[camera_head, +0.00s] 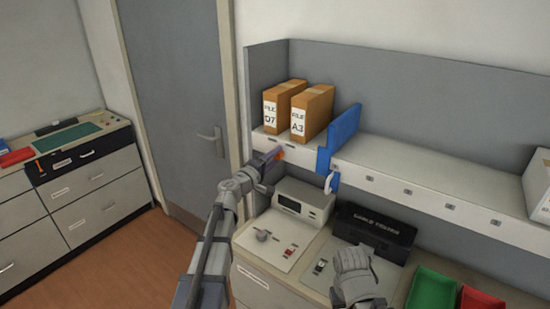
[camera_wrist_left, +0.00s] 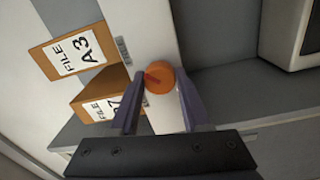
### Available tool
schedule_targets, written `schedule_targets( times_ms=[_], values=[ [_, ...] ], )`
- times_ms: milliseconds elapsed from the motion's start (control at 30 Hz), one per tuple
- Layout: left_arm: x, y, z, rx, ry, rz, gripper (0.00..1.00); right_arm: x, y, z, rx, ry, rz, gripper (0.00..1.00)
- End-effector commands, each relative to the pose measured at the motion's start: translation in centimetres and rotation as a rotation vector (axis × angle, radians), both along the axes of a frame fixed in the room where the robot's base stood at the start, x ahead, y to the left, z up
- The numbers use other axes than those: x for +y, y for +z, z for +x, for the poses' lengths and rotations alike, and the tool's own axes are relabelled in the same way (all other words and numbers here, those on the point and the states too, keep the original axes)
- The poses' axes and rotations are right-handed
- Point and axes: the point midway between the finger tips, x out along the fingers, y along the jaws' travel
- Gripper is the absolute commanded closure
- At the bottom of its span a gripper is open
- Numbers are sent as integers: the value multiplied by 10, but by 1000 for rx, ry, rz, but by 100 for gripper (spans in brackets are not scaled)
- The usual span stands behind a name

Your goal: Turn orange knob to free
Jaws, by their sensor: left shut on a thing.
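The orange knob (camera_wrist_left: 160,79) is round, with a red mark on its face, and sits on a pale shelf edge. Both fingers of my left gripper (camera_wrist_left: 160,84) lie one on each side of it, shut on it. In the head view, my left gripper (camera_head: 272,157) reaches up to the front edge of the shelf below the files. Only a small orange bit of the knob (camera_head: 281,154) shows there, the rest hidden by the gripper. My right gripper is not in view.
Two orange file boxes (camera_head: 311,112) stand on the shelf, beside a blue panel (camera_head: 341,134). Below are a grey device (camera_head: 302,201), a black box (camera_head: 375,229), a grey glove-like thing (camera_head: 354,274) and a green tray (camera_head: 432,289). A door (camera_head: 175,90) stands left.

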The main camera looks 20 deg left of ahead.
Motion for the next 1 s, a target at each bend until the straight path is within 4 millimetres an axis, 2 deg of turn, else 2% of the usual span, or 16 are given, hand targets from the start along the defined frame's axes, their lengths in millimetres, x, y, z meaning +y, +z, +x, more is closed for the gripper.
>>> schedule_targets(
  times_ms=[267,300,533,833,1000],
  values=[
    [-1,-1,-1,1,-2,5,100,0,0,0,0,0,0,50],
    [-1,-1,-1,1,-2,5,51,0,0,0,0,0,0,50],
    [-1,-1,-1,1,-2,2,25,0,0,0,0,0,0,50],
    [0,0,-1,1,-1,1,23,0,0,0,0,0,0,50],
    [4,-1,-12,1,0,1,23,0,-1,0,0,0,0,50]
  ],
)
